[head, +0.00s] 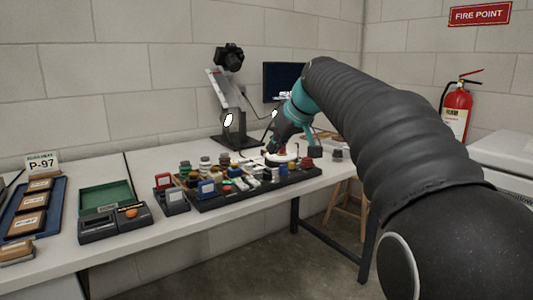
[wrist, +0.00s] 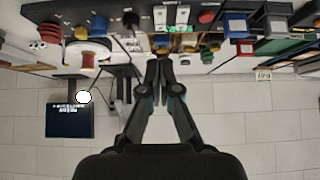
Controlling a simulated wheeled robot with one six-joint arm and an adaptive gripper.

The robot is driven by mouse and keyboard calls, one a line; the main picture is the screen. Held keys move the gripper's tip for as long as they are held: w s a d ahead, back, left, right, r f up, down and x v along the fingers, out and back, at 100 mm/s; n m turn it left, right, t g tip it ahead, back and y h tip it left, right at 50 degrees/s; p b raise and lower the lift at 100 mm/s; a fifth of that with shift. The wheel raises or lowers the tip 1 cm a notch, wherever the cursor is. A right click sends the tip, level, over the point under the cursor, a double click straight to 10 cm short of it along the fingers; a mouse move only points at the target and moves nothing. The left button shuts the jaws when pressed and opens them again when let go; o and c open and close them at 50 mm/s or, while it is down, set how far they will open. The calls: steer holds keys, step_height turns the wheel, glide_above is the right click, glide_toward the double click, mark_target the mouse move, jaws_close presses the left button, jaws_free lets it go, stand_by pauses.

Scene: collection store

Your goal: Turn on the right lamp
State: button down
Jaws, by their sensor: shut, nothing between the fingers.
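A copy stand (head: 235,138) with a black camera (head: 229,57) on top stands at the back of the table. Its left lamp (head: 228,120) shows a bright white face. The right lamp (head: 275,113) is a small pale shape beside my arm; in the wrist view a bright white disc in front of the monitor looks like this lamp (wrist: 83,97). I cannot make out a lamp switch. My gripper (wrist: 160,56) is shut and empty, pointing at the back edge of the dark tray of small items (wrist: 130,30). In the head view its tips are partly lost among the items.
A white round dish (wrist: 85,52) is beside my gripper. The monitor (head: 282,78) stands behind my arm. A grey device (head: 115,222), a green box (head: 104,197) and a blue tray (head: 35,205) are on the left. The table strip before the dark tray is clear.

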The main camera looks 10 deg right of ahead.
steer(key=shift+v, duration=0.8)
steer(key=shift+s+d+f, duration=0.1)
steer(key=shift+s, duration=0.05)
steer(key=s+d+f+m+g+h, duration=0.2)
steer(key=s+f+m, duration=0.3)
steer(key=f, duration=0.6)
steer(key=s+f, duration=0.4)
steer(key=s, duration=0.5)
steer(key=s+a+f+h, duration=0.1)
steer(key=s+f, duration=0.4)
steer(key=s, duration=0.4)
steer(key=s+a+f, duration=0.1)
steer(key=s+f, duration=0.3)
steer(key=s, duration=0.6)
steer(key=shift+f, duration=0.35)
